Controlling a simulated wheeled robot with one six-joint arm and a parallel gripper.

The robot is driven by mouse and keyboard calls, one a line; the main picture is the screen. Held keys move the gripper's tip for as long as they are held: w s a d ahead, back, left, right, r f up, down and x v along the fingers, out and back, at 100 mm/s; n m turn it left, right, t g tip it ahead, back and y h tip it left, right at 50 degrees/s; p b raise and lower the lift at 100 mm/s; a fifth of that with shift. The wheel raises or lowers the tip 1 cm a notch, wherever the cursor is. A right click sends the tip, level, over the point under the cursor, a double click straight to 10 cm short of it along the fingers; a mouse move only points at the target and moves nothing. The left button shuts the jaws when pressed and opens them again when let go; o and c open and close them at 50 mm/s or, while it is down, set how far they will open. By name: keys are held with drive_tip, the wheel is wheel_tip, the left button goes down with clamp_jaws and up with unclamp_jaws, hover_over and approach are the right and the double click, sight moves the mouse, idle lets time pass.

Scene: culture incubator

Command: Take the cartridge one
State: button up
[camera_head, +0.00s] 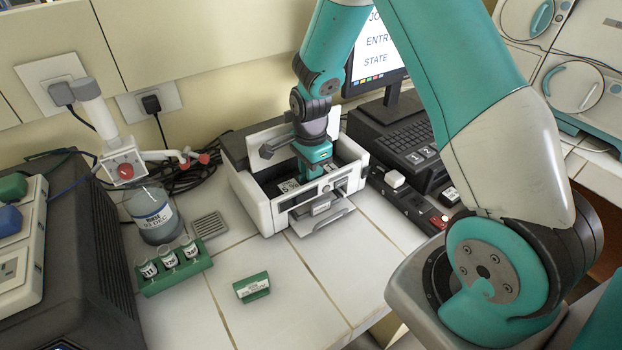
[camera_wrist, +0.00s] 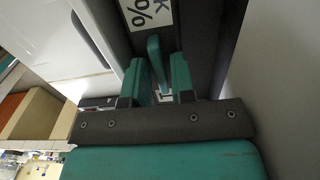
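A white and grey incubator box (camera_head: 262,205) stands open at mid-counter, with dark insides. White labels (camera_head: 289,186) show inside it, too small to read surely. My gripper (camera_head: 316,172) points down into the box, and its fingertips are partly hidden there. In the wrist view my gripper (camera_wrist: 159,66) has its two teal fingers apart. A thin teal tab (camera_wrist: 154,50) stands between them, with gaps on both sides. It rises from a dark surface with a white label (camera_wrist: 148,12) reading "K" and "%". I cannot tell which cartridge is number one.
A small tray (camera_head: 321,216) sticks out of the box front. A green rack (camera_head: 176,268) with 3 vials, a green block (camera_head: 252,287) and a bottle (camera_head: 152,213) stand to the left. A keyboard (camera_head: 408,137) and monitor are behind right.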

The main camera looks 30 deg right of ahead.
clamp_jaws()
drive_tip(key=shift+r, duration=0.15)
